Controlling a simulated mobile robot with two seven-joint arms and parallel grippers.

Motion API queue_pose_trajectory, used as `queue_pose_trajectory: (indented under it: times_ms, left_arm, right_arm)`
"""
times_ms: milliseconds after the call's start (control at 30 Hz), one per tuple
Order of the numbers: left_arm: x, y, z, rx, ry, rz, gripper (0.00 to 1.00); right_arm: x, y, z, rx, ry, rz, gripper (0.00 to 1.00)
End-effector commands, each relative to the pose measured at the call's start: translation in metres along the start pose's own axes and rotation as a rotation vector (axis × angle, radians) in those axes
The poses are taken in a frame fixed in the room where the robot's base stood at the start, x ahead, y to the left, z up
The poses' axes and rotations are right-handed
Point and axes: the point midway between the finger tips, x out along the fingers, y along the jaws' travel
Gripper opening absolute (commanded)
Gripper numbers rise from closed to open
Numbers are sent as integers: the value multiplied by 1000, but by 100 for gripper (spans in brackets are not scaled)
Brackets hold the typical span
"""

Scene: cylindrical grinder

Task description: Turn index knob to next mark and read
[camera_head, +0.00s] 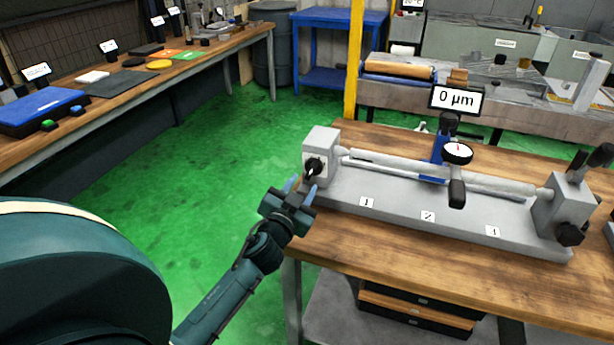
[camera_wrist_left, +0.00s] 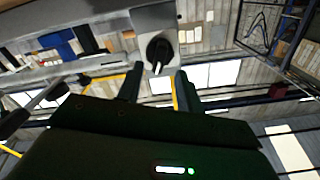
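The black index knob (camera_head: 313,165) is on the left end face of the grey headstock block (camera_head: 320,142), on a grey bench fixture. My left gripper (camera_head: 301,183) is close in front of the knob and pointed at it. In the left wrist view, its two fingers are apart, and the knob (camera_wrist_left: 158,50) shows just beyond and between the fingertips. I cannot tell whether they touch it. A round dial gauge (camera_head: 457,152) stands over the bar held in the fixture. The display (camera_head: 457,99) above reads 0 µm. My right gripper is not in view.
The fixture base (camera_head: 400,205) carries labels 1, 2 and another, and sits on a wooden table (camera_head: 400,255). A tailstock (camera_head: 562,205) with black knobs is at its right end. Green floor (camera_head: 220,150) is clear to the left. A long bench with tools stands far left.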

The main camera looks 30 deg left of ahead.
Motion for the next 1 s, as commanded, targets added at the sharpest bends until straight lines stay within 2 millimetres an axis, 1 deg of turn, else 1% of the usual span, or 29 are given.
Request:
queue_pose_trajectory:
  times_ms: [33,100,233,400,633,1000]
  left_arm:
    - [10,0,-2,2,1,0,36]
    - [21,0,-1,1,0,0,36]
    - [34,0,0,2,0,0,36]
    - [41,1,1,1,-1,2,36]
    - [41,1,1,1,-1,2,36]
    - [40,1,1,1,-1,1,6]
  right_arm:
    - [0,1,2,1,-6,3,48]
    - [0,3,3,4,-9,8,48]
    - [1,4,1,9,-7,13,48]
    - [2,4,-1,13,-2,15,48]
    - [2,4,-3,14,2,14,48]
    - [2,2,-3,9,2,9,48]
